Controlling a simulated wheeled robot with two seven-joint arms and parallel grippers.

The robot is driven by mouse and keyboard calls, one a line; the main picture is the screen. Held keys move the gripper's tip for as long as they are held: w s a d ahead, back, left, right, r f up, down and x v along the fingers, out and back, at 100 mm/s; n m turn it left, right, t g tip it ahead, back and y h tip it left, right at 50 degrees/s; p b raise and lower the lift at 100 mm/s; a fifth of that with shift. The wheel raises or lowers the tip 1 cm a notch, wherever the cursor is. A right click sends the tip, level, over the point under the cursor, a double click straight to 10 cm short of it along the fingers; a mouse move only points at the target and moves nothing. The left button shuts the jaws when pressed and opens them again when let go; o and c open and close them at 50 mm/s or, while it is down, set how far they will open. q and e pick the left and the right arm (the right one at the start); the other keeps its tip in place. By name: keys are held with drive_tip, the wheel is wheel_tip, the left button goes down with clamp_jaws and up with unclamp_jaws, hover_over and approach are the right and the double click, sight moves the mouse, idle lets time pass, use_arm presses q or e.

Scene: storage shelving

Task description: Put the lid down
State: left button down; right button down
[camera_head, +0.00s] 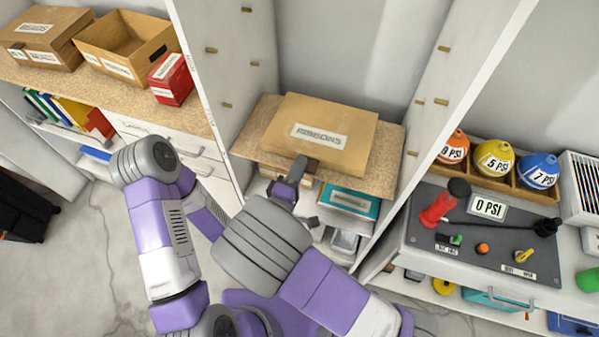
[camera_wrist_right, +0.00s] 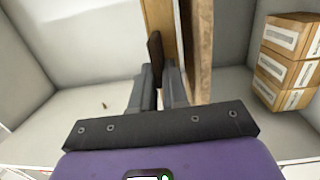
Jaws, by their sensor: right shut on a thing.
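The lid (camera_head: 300,112) is a flat tan cardboard panel labelled RIBBONS, at the middle shelf bay in the head view. It lies roughly parallel to the wooden shelf board (camera_head: 255,133), over it. My right gripper (camera_head: 302,168) is at the lid's near edge. In the right wrist view the fingers (camera_wrist_right: 157,82) are shut on the lid's dark brown tab (camera_wrist_right: 155,48). There the lid (camera_wrist_right: 158,15) shows edge-on beside the shelf board (camera_wrist_right: 200,45), with a narrow gap between them. My left arm shows in the head view, but its gripper does not.
An open cardboard box (camera_head: 95,42), a lidded BEADS box (camera_head: 45,33) and a red box (camera_head: 172,80) stand on the left counter. White uprights (camera_head: 440,100) bound the bay. A teal box (camera_head: 350,203) sits below the board. A pressure panel (camera_head: 460,240) is at right.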

drive_tip(key=shift+f, duration=0.9)
drive_tip(key=c, duration=1.1)
unclamp_jaws()
drive_tip(key=shift+c, duration=0.2)
drive_tip(key=shift+f, duration=0.1)
drive_tip(key=p+v, duration=0.1)
drive_tip(key=v, duration=0.6)
drive_tip(key=shift+s, duration=0.2)
drive_tip(key=shift+a, duration=0.1)
